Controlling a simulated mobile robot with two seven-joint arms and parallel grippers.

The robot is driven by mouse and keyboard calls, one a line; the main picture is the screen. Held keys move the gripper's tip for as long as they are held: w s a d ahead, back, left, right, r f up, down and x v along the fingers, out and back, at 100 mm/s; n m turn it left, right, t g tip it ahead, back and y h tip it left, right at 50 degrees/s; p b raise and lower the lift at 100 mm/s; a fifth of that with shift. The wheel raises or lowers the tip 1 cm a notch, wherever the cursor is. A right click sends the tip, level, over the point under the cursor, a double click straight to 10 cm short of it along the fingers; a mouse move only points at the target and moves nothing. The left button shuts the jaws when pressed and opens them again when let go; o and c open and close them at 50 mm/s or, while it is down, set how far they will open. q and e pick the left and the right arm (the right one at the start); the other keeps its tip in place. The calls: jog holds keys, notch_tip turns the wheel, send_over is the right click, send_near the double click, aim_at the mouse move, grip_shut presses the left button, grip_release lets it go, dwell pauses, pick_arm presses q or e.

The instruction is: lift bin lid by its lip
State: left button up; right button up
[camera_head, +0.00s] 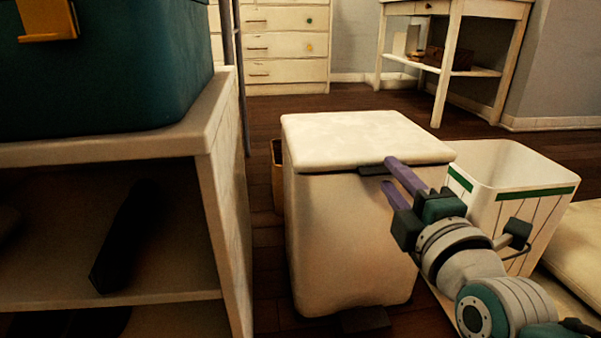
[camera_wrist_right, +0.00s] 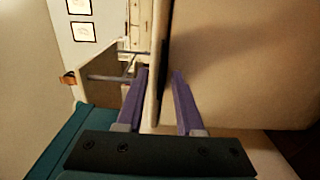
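The white bin (camera_head: 345,240) stands on the floor in the middle of the head view. Its pale lid (camera_head: 360,137) lies flat on top and looks closed. A dark lip (camera_head: 372,170) sticks out at the lid's front edge. My right gripper (camera_head: 389,176) is at this lip, its two purple fingers one above the other and spread apart. In the right wrist view the fingers (camera_wrist_right: 160,75) stand either side of the lid's thin edge (camera_wrist_right: 157,60). I cannot tell whether either finger touches it. My left gripper is out of view.
A shelf unit (camera_head: 232,180) with a teal box (camera_head: 105,80) on top stands close on the left. An open white basket with a green band (camera_head: 515,190) stands right of the bin, near my right arm. Drawers (camera_head: 285,45) and a side table (camera_head: 450,60) are behind.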

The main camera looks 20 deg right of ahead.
jog(key=shift+w+d, duration=0.2)
jog(key=shift+w, duration=0.25)
jog(key=shift+c, duration=0.2)
grip_shut()
dwell(0.9)
